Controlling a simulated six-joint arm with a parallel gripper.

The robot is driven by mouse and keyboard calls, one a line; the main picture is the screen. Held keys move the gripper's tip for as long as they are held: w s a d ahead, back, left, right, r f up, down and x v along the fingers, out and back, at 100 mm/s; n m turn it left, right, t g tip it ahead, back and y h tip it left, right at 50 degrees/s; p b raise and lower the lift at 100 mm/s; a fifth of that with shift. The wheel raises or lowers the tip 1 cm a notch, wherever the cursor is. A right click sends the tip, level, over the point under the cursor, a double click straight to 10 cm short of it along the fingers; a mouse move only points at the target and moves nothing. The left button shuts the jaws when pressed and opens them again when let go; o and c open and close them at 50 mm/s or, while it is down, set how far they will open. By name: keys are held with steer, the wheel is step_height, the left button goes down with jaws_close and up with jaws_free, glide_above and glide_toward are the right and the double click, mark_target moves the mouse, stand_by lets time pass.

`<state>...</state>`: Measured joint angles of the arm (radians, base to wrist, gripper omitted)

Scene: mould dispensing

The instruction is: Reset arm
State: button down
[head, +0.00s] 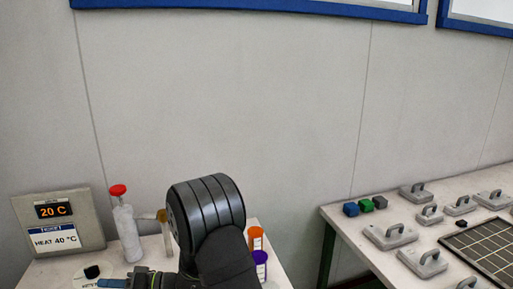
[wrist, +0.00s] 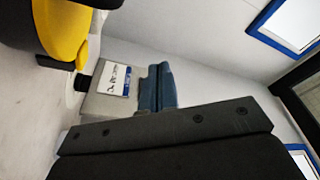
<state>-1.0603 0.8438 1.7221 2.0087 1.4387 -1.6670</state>
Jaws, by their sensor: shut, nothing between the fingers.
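My arm is folded over the left table in the head view. My gripper (head: 113,283) is at the bottom edge there, where only a blue fingertip part shows, near the front of a grey heating unit (head: 88,229). In the wrist view the blue fingers of my gripper (wrist: 158,88) are together with nothing between them. The heating unit shows behind them in the wrist view (wrist: 96,103), with its white label. Its display reads 20 C and its label reads HEAT 40 °C.
A red-capped bottle (head: 126,232) stands between the unit and my arm. Orange-topped (head: 256,234) and purple-topped (head: 260,258) containers stand right of my arm. The right table holds coloured blocks (head: 366,206), grey handled moulds (head: 390,235) and a dark gridded panel (head: 490,248). A gap separates the tables.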

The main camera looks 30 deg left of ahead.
steer(key=w+a+m+t+h, duration=0.1)
steer(key=w+a+m, duration=0.5)
steer(key=m, duration=0.4)
steer(key=shift+f+m, duration=0.15)
steer(key=shift+m, duration=0.15)
steer(key=shift+a, duration=0.1)
stand_by(0.4)
steer(key=s+d+n+y, duration=0.1)
steer(key=s+d+n, duration=0.3)
steer(key=n, duration=0.4)
steer(key=shift+s+d+r, duration=0.4)
steer(key=shift+d+r, duration=0.05)
stand_by(0.4)
